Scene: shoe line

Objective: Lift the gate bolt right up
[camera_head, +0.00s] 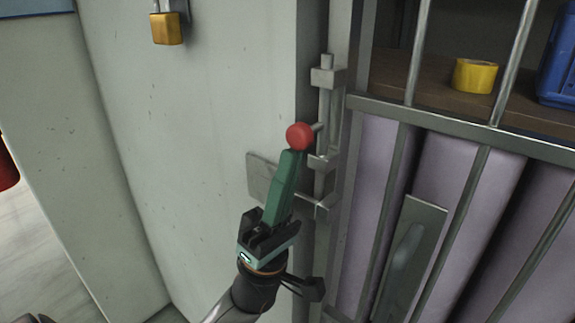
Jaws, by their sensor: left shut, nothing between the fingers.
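The gate bolt (324,112) is an upright grey metal rod running through brackets on the post beside the barred gate. A round red knob (299,136) sticks out from it to the left, above the lower bracket (323,162). The rod's top end shows above the upper bracket (327,76). My left gripper (293,155) reaches up from below with its green fingers shut and nothing between them. Its fingertips are just under the red knob; I cannot tell whether they touch it. My right gripper is not in view.
The barred gate (456,126) fills the right side, with a flat plate (409,258) on it. Behind the bars are a yellow tape roll (475,76) and a blue crate (559,62) on a shelf. A brass padlock (167,28) hangs on the pale wall at upper left.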

